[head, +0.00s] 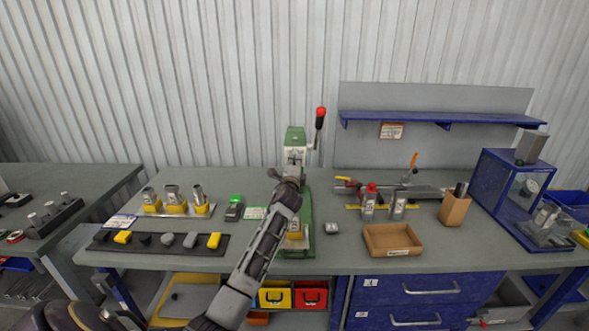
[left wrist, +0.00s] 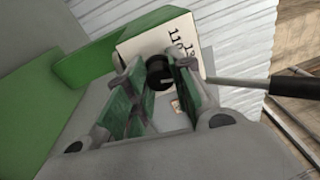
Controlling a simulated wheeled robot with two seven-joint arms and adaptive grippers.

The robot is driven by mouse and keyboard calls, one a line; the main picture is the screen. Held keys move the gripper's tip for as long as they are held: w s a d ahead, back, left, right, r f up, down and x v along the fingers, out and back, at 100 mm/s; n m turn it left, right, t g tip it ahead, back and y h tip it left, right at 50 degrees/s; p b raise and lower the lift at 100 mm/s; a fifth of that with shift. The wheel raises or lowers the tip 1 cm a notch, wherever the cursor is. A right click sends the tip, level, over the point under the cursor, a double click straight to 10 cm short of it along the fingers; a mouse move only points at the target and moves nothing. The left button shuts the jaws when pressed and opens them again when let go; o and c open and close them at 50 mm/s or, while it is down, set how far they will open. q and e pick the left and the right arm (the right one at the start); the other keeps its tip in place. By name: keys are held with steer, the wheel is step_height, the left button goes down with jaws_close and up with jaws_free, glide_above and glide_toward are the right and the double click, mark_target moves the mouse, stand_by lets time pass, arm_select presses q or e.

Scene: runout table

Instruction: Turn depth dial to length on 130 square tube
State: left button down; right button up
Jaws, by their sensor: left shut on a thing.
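The green press (head: 295,137) stands on the bench, with a red-knobbed lever at its upper right. My left gripper (head: 294,168) is at its upper front and hides part of it. In the left wrist view, the fingers of my left gripper (left wrist: 160,95) are shut around the dark round depth dial (left wrist: 159,71). A cream scale plate (left wrist: 150,43) behind the dial shows 110 and part of another number; the rest is covered. A yellow piece (head: 295,235) sits low in the press, partly hidden by my arm; I cannot tell whether it holds a square tube.
Three metal pieces in yellow holders stand on a tray (head: 160,213) at left. A dark mat (head: 130,243) holds several small blocks. Right of the press are a small grey device (head: 331,228), bottles and a brown tray (head: 392,239). A blue-framed cabinet (head: 497,178) stands far right.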

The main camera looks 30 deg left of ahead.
arm_select(q)
steer(key=n, duration=0.1)
steer(key=n+b, duration=0.1)
steer(key=shift+r+n, duration=0.25)
steer(key=shift+n, duration=0.05)
steer(key=shift+r+n+b, duration=0.1)
steer(key=shift+n+b, duration=0.2)
steer(key=shift+b, duration=0.05)
steer(key=shift+r, duration=0.1)
steer(key=c, duration=1.3)
jaws_free()
steer(key=shift+o, duration=0.5)
steer(key=shift+w+f, duration=0.2)
steer(key=shift+f, duration=0.15)
steer(key=shift+v, duration=5.95)
steer(key=shift+d+f, duration=0.1)
steer(key=shift+f, duration=0.05)
